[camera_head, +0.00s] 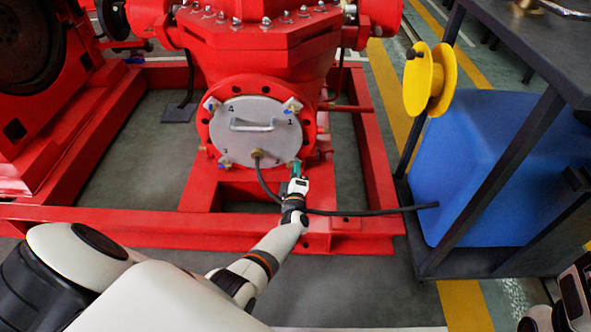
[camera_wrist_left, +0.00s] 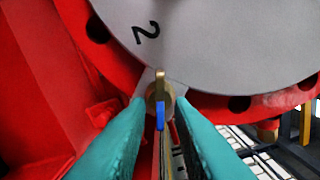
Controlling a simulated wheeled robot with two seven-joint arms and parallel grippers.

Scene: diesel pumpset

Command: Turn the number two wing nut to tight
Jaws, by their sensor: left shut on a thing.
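The round grey cover (camera_head: 253,115) with a bar handle sits on the red pump flange and bears the numbers 1 to 4. The number two wing nut (camera_wrist_left: 160,92) is at the cover's edge by the printed 2 in the left wrist view. It has a brass wing pointing up and a blue-marked wing pointing down. My left gripper (camera_head: 296,168) reaches the cover's lower right and largely hides this nut in the head view. Its teal fingers (camera_wrist_left: 160,112) are shut on the nut, one on each side.
Other wing nuts sit at the upper left (camera_head: 211,104), upper right (camera_head: 291,106) and lower left (camera_head: 225,162) of the cover. A black hose (camera_head: 350,212) runs past my left gripper from the cover's fitting. A blue tank (camera_head: 490,160) stands right; red frame beams (camera_head: 150,226) lie below.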

